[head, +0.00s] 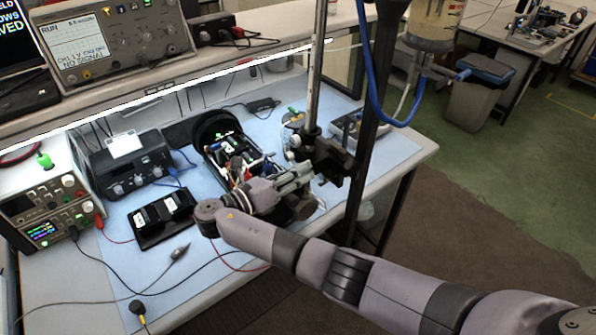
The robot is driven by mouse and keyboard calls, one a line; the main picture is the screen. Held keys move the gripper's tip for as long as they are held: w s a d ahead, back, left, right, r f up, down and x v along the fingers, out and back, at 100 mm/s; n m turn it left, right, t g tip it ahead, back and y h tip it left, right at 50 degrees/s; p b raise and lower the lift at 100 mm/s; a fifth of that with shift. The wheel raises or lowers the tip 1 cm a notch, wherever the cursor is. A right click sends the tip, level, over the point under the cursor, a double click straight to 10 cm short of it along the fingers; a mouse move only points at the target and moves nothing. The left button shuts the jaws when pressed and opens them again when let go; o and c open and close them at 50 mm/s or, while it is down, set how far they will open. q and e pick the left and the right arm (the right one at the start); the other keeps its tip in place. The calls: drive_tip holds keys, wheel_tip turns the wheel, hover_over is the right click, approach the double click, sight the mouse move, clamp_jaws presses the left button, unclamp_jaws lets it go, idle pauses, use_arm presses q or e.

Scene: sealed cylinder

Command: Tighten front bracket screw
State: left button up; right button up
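My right arm reaches in from the lower right over the bench. Its gripper (300,178) is at a black bracket (328,160) on the upright metal post (317,70). The fingers are small and partly overlap the bracket, so I cannot tell whether they are open or shut, or whether they touch it. The front bracket screw cannot be made out; a dark round part (302,208) shows just below the gripper. My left gripper is not in view.
A power supply (50,208), a black box unit (132,165) and an oscilloscope (115,38) stand left. A blue hose (368,65) hangs beside the post. Cables cross the blue mat (195,272).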

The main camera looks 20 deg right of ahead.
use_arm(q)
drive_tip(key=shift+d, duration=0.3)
use_arm(e)
clamp_jaws()
